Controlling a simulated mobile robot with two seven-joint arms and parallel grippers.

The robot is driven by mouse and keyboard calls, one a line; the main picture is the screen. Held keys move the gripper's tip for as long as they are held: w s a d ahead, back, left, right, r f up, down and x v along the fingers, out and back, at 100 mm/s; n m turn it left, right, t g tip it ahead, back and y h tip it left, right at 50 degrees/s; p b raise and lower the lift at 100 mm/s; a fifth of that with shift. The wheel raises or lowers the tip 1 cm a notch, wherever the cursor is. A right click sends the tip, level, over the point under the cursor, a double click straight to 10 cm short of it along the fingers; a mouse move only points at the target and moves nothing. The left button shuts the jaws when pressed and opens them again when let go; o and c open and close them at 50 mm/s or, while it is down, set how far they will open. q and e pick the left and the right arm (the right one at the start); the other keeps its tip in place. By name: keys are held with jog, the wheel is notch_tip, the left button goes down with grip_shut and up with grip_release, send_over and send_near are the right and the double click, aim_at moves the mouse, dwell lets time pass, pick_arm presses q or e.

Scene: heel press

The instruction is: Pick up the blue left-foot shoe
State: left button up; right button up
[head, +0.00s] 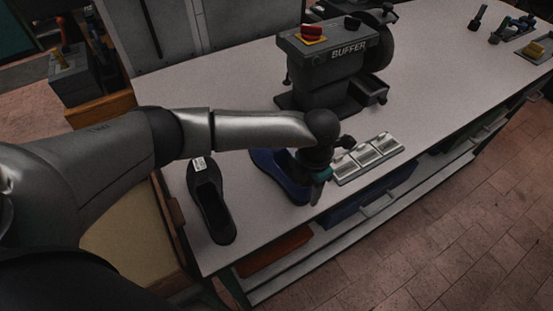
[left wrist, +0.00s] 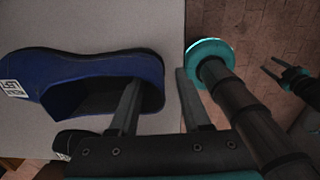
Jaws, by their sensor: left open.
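The blue shoe (head: 270,163) lies on the bench top near the front edge, partly hidden by my left arm in the head view. In the left wrist view the blue shoe (left wrist: 95,68) shows a white label at its left end and its opening toward the right. My left gripper (head: 318,182) is open over the shoe's end near the bench edge. In the left wrist view the left gripper (left wrist: 158,85) has one finger over the opening and one beyond the end wall; contact is unclear. What looks like my right gripper (left wrist: 283,75) is over the floor.
A black shoe (head: 212,205) with a white label lies left of the blue one. A silver three-part tray (head: 368,158) is at the right, near the front edge. The buffer machine (head: 335,65) stands behind.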

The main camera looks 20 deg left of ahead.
pick_arm(q)
grip_shut()
dwell(1.4)
